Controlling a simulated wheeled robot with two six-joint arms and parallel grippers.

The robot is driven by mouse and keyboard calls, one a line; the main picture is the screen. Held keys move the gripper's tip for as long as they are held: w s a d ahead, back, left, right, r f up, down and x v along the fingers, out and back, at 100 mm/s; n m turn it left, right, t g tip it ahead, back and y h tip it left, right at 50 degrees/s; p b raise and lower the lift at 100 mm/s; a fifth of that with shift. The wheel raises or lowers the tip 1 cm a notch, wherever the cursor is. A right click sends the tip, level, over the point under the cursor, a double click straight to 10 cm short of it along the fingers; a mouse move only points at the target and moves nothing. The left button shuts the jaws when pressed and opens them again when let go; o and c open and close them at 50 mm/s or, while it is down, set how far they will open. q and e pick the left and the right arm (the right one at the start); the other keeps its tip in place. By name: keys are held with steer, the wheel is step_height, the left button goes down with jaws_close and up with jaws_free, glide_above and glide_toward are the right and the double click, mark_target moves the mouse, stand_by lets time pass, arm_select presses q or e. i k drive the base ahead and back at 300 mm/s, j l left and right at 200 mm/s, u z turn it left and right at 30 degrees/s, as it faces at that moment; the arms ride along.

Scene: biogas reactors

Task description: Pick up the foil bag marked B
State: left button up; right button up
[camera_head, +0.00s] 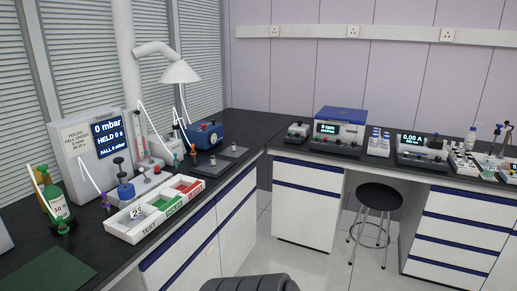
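I make out no foil bag and no letter B anywhere in the head view. Neither of my grippers is in view. A white sectioned tray (122,232) lies near the front edge of the left bench. It has coloured sections, one green and one red, with lettering along its front; "TEST" is readable. A small item with a white label (137,212) is in its near section. A dark green mat (48,272) lies bare at the bottom left.
A pressure unit (88,150) reading "0 mbar" stands behind the tray, with a bottle (56,204) to its left. A black stool (379,196) stands on the floor.

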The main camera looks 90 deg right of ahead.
mark_target(213, 166)
steer(key=k+l+z, duration=0.25)
steer(key=l+z, duration=0.15)
steer(key=l, duration=0.4)
steer(key=k+l+z, duration=0.1)
steer(key=l+z, duration=0.25)
steer(key=l, duration=0.45)
steer(key=l+z, duration=0.4)
steer(key=l, duration=2.4)
